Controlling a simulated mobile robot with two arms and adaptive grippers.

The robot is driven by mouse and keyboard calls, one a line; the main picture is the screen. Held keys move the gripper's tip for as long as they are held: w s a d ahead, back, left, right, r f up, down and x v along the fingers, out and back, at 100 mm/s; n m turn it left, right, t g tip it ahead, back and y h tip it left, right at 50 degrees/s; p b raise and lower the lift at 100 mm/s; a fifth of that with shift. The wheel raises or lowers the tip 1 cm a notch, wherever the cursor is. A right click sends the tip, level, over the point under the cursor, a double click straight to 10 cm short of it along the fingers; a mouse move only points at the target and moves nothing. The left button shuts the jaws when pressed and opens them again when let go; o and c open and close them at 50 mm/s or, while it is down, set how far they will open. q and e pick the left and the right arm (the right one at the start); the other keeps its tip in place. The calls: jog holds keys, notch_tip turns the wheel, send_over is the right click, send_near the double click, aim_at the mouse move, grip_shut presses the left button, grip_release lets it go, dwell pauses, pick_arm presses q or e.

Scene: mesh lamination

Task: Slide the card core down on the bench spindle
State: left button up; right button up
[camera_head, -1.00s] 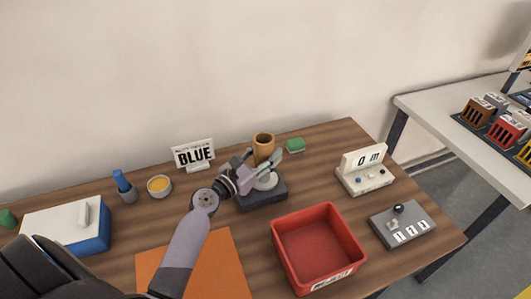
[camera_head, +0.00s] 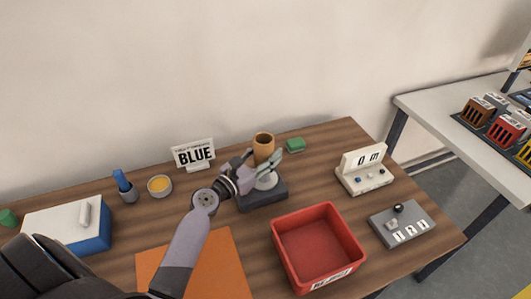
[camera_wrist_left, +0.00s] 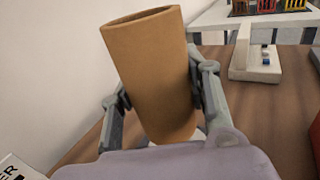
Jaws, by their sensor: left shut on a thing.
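The card core (camera_head: 263,146) is a brown hollow tube, standing about upright above the bench spindle's base in the head view. In the left wrist view the card core (camera_wrist_left: 157,75) fills the space between the fingers, its open end up. My left gripper (camera_head: 266,160) is shut on it, with a finger on each side. The bench spindle (camera_head: 267,182) has a dark square base with a pale round plate. The spindle's post is not visible, and I cannot tell how far the core is around it. My right gripper is not in view.
A red reject bin (camera_head: 318,246) stands in front of the spindle. A BLUE sign (camera_head: 194,155), a yellow-filled bowl (camera_head: 160,186) and a blue-topped cup (camera_head: 124,187) are to the left. A counter (camera_head: 364,170) and a switch box (camera_head: 403,226) stand right.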

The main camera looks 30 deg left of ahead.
pick_arm(q)
jog(key=shift+f+b, duration=1.55)
jog(key=shift+f, duration=0.25)
jog(key=shift+s+f, duration=0.1)
jog(key=shift+d, duration=0.1)
jog(key=shift+r+p, duration=0.2)
jog(key=shift+p, duration=0.25)
jog(key=shift+r+p, duration=1.65)
jog(key=shift+r, duration=0.15)
jog(key=shift+p, duration=0.3)
dwell(0.9)
jog(key=shift+f+b, duration=1.7)
jog(key=shift+f, duration=0.2)
jog(key=shift+f, duration=0.1)
